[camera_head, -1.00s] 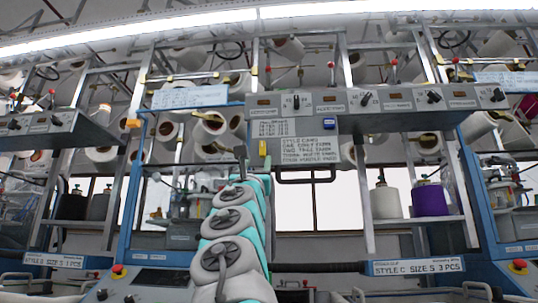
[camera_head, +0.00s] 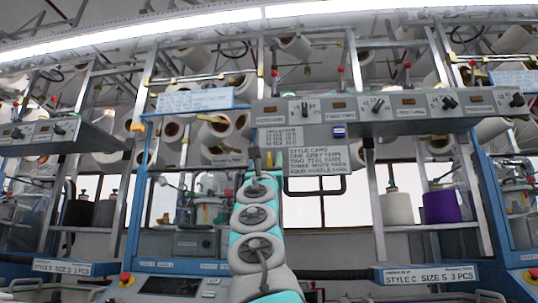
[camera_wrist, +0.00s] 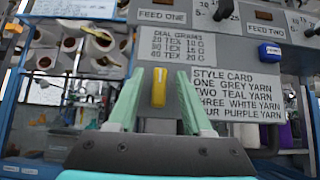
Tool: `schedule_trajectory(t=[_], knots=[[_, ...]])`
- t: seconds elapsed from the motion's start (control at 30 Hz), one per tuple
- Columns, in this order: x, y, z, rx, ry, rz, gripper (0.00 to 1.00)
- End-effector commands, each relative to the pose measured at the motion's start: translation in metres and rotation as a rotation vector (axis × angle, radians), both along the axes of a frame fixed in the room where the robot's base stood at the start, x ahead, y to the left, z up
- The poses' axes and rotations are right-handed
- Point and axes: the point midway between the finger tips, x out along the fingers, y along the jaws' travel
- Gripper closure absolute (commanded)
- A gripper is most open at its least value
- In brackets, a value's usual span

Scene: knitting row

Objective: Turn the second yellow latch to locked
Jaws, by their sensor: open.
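A yellow latch (camera_wrist: 158,88) stands upright on the grey panel in the wrist view, below the dial grams card. In the head view a small yellow patch (camera_head: 269,161) shows beside the end of my arm. My gripper (camera_wrist: 157,76) is open, with one pale green finger on each side of the latch. I see no clear contact, and the depth gap cannot be judged. It also shows small in the head view (camera_head: 254,155). A blue latch (camera_wrist: 270,50) lies sideways to the upper right, under the FEED TWO label. I cannot tell which latch counts as second.
The style card (camera_wrist: 236,94) is just right of my gripper. A dial panel (camera_head: 380,106) runs overhead. A dark bar frame (camera_head: 316,186) hangs below the card. Grey and purple yarn cones (camera_head: 441,205) stand on the right shelf. Blue posts flank the bay.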

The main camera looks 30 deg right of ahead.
Motion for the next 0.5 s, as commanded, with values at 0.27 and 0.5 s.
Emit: schedule_trajectory(t=[0.27,0.5], knots=[[0.0009,-0.0004,-0.0001,0.000,0.000,0.000,0.50],[0.0010,-0.0003,-0.0002,0.000,0.001,0.001,0.77]])
